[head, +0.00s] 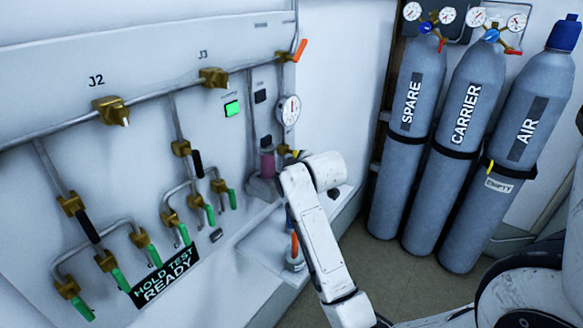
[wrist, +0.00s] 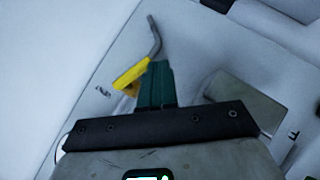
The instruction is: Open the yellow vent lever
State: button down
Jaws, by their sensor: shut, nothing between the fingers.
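In the wrist view the yellow vent lever (wrist: 131,74) lies slanted just left of my gripper (wrist: 158,66). A bent grey pipe (wrist: 155,38) runs upward from behind its upper end. My dark green fingers are shut together and empty. The lever's lower edge is close beside the fingertips; I cannot tell whether they touch. In the head view a small yellow bit (head: 295,153), likely the lever, shows beside my white wrist. My fingers are hidden there behind the wrist.
A panel of pipes carries several green-handled valves and a "HOLD TEST READY" sign (head: 162,275). A gauge (head: 289,110) and an orange lever (head: 300,50) are above my wrist. Grey cylinders marked SPARE (head: 408,150), CARRIER (head: 455,160) and AIR (head: 515,190) stand at the right.

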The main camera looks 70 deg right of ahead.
jog(key=shift+f+n+h, duration=0.3)
jog(key=shift+f+h, duration=0.1)
jog(key=shift+h, duration=0.2)
jog(key=shift+d+f, duration=0.1)
jog(key=shift+d, duration=0.15)
jog(key=v, duration=1)
jog(key=shift+s+a, duration=0.2)
jog(key=shift+s, duration=0.05)
dwell(0.5)
